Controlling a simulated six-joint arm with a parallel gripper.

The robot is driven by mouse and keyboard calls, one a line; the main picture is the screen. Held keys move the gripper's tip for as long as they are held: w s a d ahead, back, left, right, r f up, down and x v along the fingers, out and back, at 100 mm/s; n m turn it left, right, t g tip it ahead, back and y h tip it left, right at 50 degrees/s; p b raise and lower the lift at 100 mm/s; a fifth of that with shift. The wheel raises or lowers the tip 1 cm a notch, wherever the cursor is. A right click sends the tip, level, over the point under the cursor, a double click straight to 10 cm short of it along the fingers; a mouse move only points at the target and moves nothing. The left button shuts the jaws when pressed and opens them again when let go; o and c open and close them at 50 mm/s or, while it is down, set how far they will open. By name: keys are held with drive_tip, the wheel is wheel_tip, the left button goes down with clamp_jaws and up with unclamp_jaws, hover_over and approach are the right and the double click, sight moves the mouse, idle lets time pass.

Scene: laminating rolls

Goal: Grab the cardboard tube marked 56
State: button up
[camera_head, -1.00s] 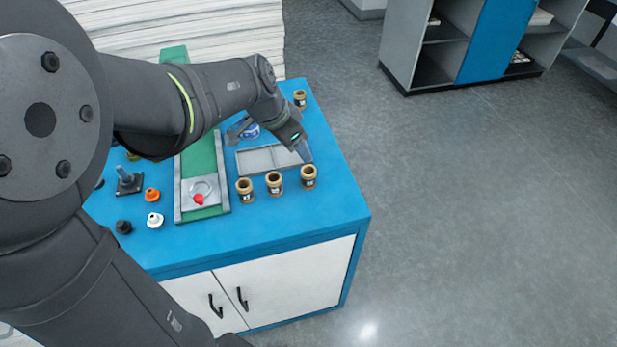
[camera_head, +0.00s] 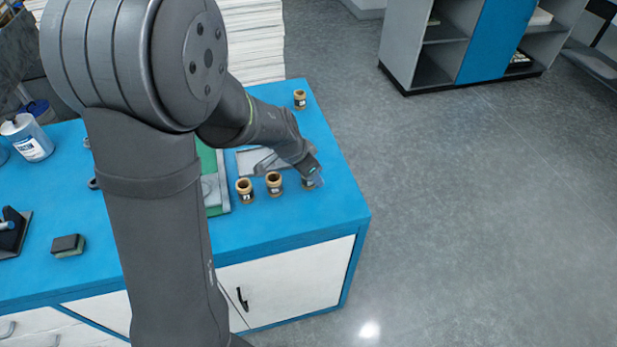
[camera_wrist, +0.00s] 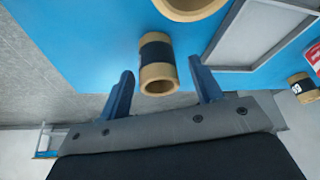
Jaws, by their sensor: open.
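Several short cardboard tubes with dark labels stand on the blue bench. In the head view, three form a front row: a left tube (camera_head: 245,190), a middle tube (camera_head: 274,184) and a right one mostly hidden by my gripper (camera_head: 314,180). A fourth tube (camera_head: 300,99) stands at the back. In the wrist view, my open gripper (camera_wrist: 161,66) has its blue fingers on either side of a tube (camera_wrist: 158,78), with visible gaps. Its number is not readable. Another tube (camera_wrist: 303,88) at the right edge shows a small two-digit label I cannot read surely.
A grey tray (camera_wrist: 246,42) lies beside the tubes, and part of another tube (camera_wrist: 188,5) shows close by. The blue bench (camera_head: 335,205) is clear to its right edge. A dark block (camera_head: 68,245) and a bottle (camera_head: 27,138) stand at left.

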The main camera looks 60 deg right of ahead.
drive_tip(key=shift+x, duration=0.8)
drive_tip(key=c, duration=1.1)
drive_tip(key=shift+o, duration=0.2)
drive_tip(key=shift+d+r, duration=0.1)
drive_tip(key=shift+r, duration=0.05)
